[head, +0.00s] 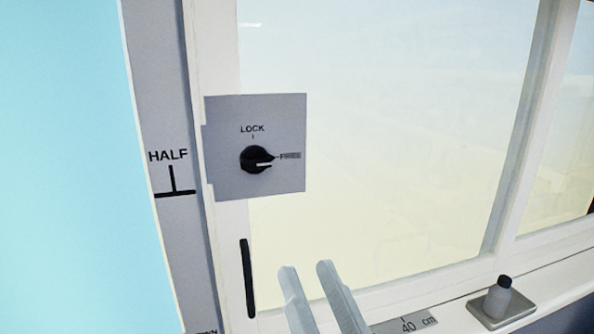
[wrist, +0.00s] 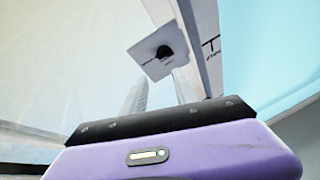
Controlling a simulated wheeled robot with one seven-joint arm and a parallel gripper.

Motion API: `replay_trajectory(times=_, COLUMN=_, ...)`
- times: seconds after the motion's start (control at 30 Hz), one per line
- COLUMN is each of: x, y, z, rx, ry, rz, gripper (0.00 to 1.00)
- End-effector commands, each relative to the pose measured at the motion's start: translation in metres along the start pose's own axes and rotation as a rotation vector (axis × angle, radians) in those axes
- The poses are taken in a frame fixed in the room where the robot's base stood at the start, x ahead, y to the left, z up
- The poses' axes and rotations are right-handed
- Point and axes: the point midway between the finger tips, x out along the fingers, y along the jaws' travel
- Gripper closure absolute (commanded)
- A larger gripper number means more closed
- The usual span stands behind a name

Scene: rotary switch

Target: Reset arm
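A black rotary knob (head: 257,159) sits on a grey square plate (head: 225,180), left of centre in the head view. The plate is marked LOCK above the knob and FREE at its right. In the wrist view the knob (wrist: 165,52) and plate (wrist: 145,48) show tilted, beyond the fingers. My gripper (head: 307,267) is below and right of the plate, apart from the knob. Its two pale fingers stand apart with nothing between them. They also show in the wrist view (wrist: 160,85).
The plate is fixed to a white window frame (head: 203,60). A grey strip marked HALF (head: 172,120) runs at its left. A black vertical handle (head: 247,278) is below the plate.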

Motion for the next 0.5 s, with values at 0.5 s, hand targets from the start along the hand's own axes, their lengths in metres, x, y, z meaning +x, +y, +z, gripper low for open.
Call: replay_trajectory(times=0.5, x=-0.183, y=0.078, z=0.073, rx=-0.332, ry=-0.204, rz=0.113, gripper=0.65)
